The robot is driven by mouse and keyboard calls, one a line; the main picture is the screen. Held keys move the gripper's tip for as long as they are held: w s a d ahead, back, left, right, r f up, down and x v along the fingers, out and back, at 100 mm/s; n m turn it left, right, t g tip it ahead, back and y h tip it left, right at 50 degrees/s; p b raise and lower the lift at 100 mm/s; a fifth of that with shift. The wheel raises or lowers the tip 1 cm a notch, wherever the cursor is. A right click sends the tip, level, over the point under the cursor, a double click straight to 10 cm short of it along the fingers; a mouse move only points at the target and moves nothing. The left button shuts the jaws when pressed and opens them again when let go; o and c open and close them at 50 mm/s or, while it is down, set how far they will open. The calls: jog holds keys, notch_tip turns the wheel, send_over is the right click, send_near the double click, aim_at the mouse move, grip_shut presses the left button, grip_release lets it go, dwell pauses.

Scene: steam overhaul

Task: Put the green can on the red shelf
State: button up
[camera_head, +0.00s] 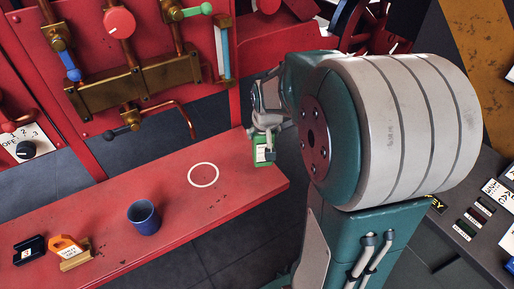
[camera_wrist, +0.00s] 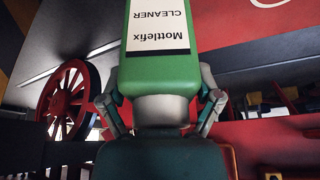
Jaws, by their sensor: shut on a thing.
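The green can (camera_head: 262,152) is in my gripper (camera_head: 264,128), near the right end of the red shelf (camera_head: 112,222). In the wrist view the can (camera_wrist: 206,40) shows close up, with a white label reading "Mottlefix CLEANER" upside down. The fingers of my gripper (camera_wrist: 160,103) stand on both sides of the can and are shut on it. The can looks upright in the head view.
A white ring mark (camera_head: 203,164) is on the shelf, left of the can. A blue cup (camera_head: 144,217), an orange object (camera_head: 67,247) and a dark block (camera_head: 29,250) stand further left. Pipes and a lever (camera_head: 187,118) stick out behind the shelf. Shelf around the ring is clear.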

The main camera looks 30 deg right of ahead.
aim_at(257, 149)
jog(key=shift+w+a+f, duration=0.1)
jog(key=shift+a+f, duration=0.4)
jog(key=shift+f, duration=0.1)
jog(key=shift+a+f, duration=0.15)
jog(key=shift+f, duration=0.8)
jog(key=shift+a+f, duration=0.15)
jog(key=shift+f, duration=0.8)
jog(key=o, duration=1.1)
jog(key=shift+f, duration=0.1)
